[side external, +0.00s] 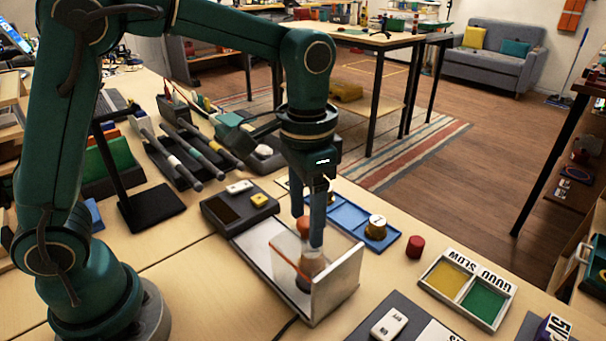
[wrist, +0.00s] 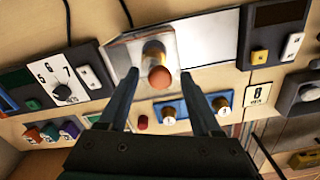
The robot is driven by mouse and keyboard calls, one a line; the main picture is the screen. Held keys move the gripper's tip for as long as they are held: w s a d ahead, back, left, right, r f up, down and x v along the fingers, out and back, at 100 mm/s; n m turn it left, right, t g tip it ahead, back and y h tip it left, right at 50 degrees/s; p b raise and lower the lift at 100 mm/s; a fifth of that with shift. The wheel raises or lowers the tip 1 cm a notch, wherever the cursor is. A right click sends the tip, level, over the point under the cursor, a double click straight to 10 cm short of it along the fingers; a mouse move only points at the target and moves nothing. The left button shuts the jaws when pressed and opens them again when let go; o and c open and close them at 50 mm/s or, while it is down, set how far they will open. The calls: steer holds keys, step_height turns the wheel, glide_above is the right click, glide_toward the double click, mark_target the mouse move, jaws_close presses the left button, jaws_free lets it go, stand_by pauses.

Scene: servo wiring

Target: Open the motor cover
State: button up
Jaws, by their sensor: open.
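The motor unit is a metal bracket (side external: 335,284) with a pale, see-through panel (side external: 287,256) on its left side. An upright cylinder with an orange-brown top (side external: 311,262) stands inside it. I cannot tell which part is the cover. My gripper (side external: 307,230) points down over the unit, its fingers apart and nothing held. In the wrist view the orange-brown top (wrist: 161,77) lies between the two fingertips (wrist: 160,74), with the bracket plate (wrist: 127,57) behind it. The side view does not clearly show whether the fingers touch the unit.
A blue tray (side external: 349,216) with round brass-coloured pieces and a red cylinder (side external: 415,246) stand close by on the right. A two-part yellow and green tray (side external: 465,289) lies farther right. A dark switch box (side external: 240,207) sits behind the unit. A switch panel (side external: 389,324) lies in front.

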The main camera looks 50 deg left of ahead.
jaws_close()
steer(key=shift+r, duration=0.1)
stand_by(1.2)
